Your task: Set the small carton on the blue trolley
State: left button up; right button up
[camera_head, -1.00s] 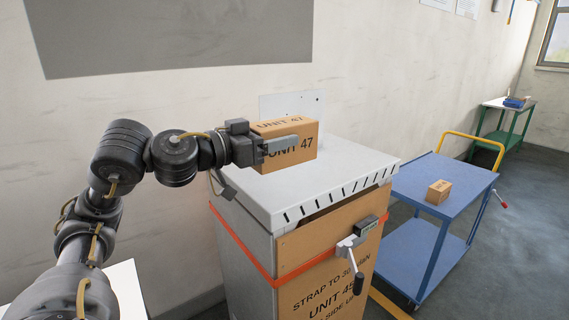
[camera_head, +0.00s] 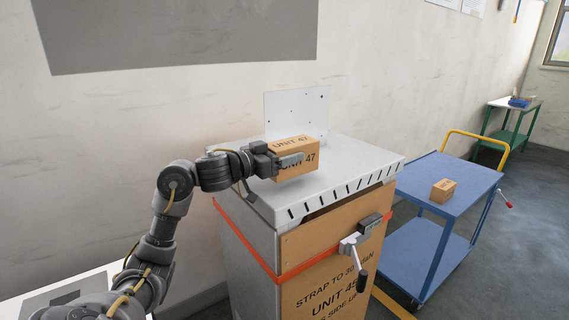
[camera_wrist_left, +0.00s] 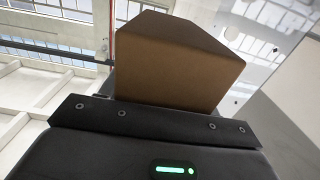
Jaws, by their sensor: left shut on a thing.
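A small brown carton marked "UNIT 47" (camera_head: 306,160) is at the white top (camera_head: 345,165) of the dispenser, in front of an upright white plate. My left gripper (camera_head: 286,162) is shut on this carton from the left side. In the left wrist view the carton (camera_wrist_left: 172,68) fills the space beyond the gripper's dark body. I cannot tell whether its underside touches the white top. The blue trolley (camera_head: 470,180) stands to the right of the dispenser. Another small carton (camera_head: 442,190) sits on its upper shelf. My right gripper is not in view.
The upright white plate (camera_head: 296,116) rises at the back of the dispenser top. A large strapped box marked "UNIT 45" (camera_head: 325,262) sits below that top, with a crank handle (camera_head: 352,248) at its corner. A green-legged table (camera_head: 507,130) stands far right. The trolley's upper shelf has free room.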

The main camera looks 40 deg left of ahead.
pick_arm(q)
notch_tip(320, 180, down, 2)
jog(key=shift+f, duration=0.25)
jog(key=shift+f, duration=0.2)
jog(key=o, duration=1.2)
jog(key=shift+o, duration=0.2)
